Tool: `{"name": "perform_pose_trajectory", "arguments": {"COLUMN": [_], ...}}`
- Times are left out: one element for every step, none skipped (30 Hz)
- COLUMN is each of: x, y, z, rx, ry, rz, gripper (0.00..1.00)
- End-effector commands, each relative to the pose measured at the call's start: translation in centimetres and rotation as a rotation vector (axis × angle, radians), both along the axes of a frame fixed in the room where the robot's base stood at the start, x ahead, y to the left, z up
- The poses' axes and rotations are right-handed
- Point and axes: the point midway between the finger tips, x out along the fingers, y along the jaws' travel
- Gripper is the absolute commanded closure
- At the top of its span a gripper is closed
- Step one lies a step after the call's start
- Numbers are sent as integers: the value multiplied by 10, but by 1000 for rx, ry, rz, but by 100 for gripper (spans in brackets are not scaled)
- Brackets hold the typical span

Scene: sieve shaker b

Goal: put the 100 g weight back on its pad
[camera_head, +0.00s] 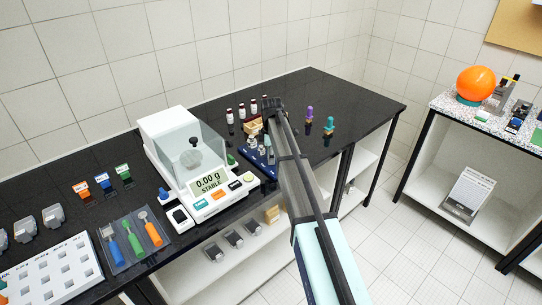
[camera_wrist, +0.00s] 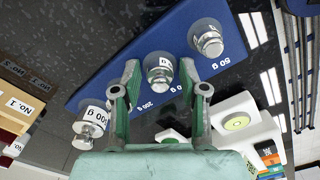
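In the wrist view, my gripper (camera_wrist: 159,68) has its two green fingers on either side of a small silver weight (camera_wrist: 160,74). Narrow gaps show between the fingers and its knob, so the fingers look open around it. The weight stands over the blue board (camera_wrist: 115,62); its own value is not readable. A partly hidden label ending in "0 g" lies beside the right finger, and a "200 g" label (camera_wrist: 150,104) lies below. Another weight (camera_wrist: 208,40) stands by the "50 g" label.
The balance (camera_head: 160,128) stands left of the blue board and reads 0.00 g, STABLE. Several dark-capped bottles (camera_head: 241,112) stand behind the board. Purple (camera_head: 309,114) and teal (camera_head: 328,126) items are to the right. The black bench's far right end is clear.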

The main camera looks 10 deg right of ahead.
Motion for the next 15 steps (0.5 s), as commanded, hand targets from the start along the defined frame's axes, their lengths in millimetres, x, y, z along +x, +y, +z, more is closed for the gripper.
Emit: {"name": "perform_pose_trajectory", "arguments": {"x": [0, 0, 0, 0, 0, 0, 0, 0, 0, 0, 0, 0, 0, 1, 1], "y": [0, 0, 0, 0, 0, 0, 0, 0, 0, 0, 0, 0, 0, 0, 0], "z": [0, 0, 0, 0, 0, 0, 0, 1, 1, 3, 4, 6, 8, 10, 15], "rx": [0, 0, 0, 0, 0, 0, 0, 0, 0, 0, 0, 0, 0, 0, 0], "ry": [0, 0, 0, 0, 0, 0, 0, 0, 0, 0, 0, 0, -1, -1, -1], "rz": [0, 0, 0, 0, 0, 0, 0, 0, 0, 0, 0, 0, 0, 0, 0], "gripper": [49, 49, 49, 49, 49, 49, 49, 49, 49, 49, 49, 49, 49, 49, 49]}}
